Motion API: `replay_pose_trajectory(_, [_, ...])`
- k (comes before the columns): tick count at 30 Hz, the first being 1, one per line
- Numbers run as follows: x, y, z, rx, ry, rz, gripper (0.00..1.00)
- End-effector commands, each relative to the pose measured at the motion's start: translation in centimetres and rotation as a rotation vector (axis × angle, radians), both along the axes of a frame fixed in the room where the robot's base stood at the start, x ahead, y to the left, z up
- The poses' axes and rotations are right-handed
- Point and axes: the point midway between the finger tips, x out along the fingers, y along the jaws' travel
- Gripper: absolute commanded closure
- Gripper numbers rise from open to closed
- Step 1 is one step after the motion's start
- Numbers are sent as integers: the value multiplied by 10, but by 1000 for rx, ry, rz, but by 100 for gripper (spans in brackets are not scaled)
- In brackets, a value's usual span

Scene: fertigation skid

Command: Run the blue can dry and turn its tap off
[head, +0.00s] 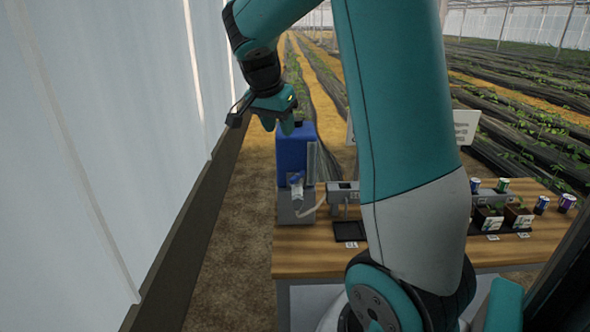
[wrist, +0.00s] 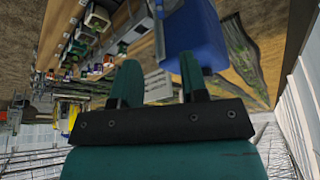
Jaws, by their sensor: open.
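The blue can (head: 290,155) stands upright on a grey stand (head: 298,214) at the left end of the wooden bench. A blue tap (head: 296,178) shows low on its front, with a pale fitting below it; I cannot tell how the tap is set or whether liquid runs. My gripper (head: 280,123) is just above and left of the can top. In the wrist view its two fingers (wrist: 160,75) are apart with nothing between them, and the blue can (wrist: 195,35) shows beyond the right finger. The can's level is hidden.
A grey device (head: 342,190) and a black tray (head: 349,231) stand right of the can. Potted plants (head: 488,216) and small cans (head: 541,204) are farther right on the bench (head: 310,262). A white greenhouse wall (head: 90,160) is close on the left.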

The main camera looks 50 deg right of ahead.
Motion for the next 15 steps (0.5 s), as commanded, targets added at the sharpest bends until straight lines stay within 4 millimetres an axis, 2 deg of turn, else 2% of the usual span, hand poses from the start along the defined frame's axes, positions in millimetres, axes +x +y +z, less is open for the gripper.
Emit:
replay_pose_trajectory(5, [0,-12,-20,-5,1,-27,60])
replay_pose_trajectory(15, [3,-40,-90,-2,3,-22,60])
